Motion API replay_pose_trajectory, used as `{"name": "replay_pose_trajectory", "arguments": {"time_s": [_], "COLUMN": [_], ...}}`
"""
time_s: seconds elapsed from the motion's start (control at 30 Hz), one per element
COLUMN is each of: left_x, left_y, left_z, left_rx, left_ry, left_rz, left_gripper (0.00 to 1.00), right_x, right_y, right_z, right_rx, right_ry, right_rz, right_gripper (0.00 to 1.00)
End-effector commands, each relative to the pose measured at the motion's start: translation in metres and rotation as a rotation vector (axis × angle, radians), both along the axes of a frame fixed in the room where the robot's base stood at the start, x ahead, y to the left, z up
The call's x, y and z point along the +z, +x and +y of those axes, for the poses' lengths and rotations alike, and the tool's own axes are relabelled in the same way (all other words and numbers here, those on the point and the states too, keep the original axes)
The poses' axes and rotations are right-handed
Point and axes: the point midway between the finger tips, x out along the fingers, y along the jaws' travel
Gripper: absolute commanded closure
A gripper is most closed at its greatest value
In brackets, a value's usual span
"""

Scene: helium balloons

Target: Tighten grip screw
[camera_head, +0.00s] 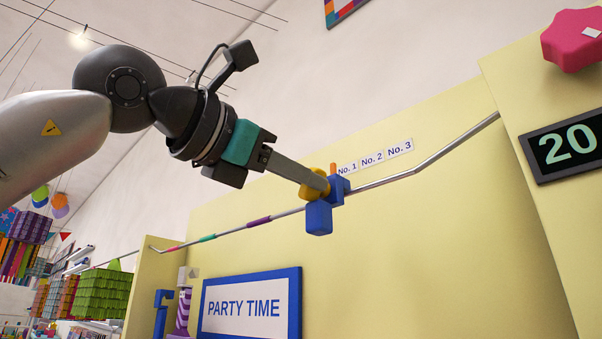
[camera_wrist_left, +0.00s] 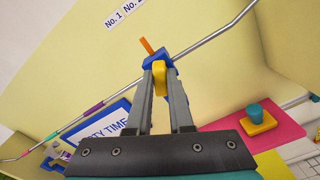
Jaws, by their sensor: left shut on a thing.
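A yellow grip screw (camera_head: 316,183) sits on a blue clamp (camera_head: 320,217), which is around a bent metal rail (camera_head: 420,166). My left gripper (camera_head: 318,180) reaches in from the upper left and is shut on the yellow grip screw. In the left wrist view, the yellow screw (camera_wrist_left: 159,78) shows between the two finger ends, with the blue clamp (camera_wrist_left: 155,60) just behind. An orange pointer (camera_head: 333,169) sticks up from the clamp, close to the "No. 1" label (camera_head: 347,169). The fingers partly hide the screw. My right gripper is not in view.
A yellow wall panel (camera_head: 430,250) stands behind the rail. Pink, teal and purple bands (camera_head: 207,238) mark the rail's left part. A "PARTY TIME" sign (camera_head: 245,308) is below, a "20" display (camera_head: 568,145) at right. The wrist view shows a pink surface (camera_wrist_left: 285,132) with a yellow block (camera_wrist_left: 258,122).

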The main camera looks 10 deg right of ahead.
Motion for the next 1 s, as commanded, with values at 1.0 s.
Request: {"name": "replay_pose_trajectory", "arguments": {"time_s": [1.0], "left_x": [-0.002], "left_y": [-0.002], "left_z": [-0.001], "left_rx": [0.000], "left_ry": [0.556], "left_rz": [-0.713], "left_gripper": [1.00], "right_x": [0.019], "right_y": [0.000], "right_z": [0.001], "right_rx": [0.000], "right_ry": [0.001], "right_rz": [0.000], "right_gripper": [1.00]}}
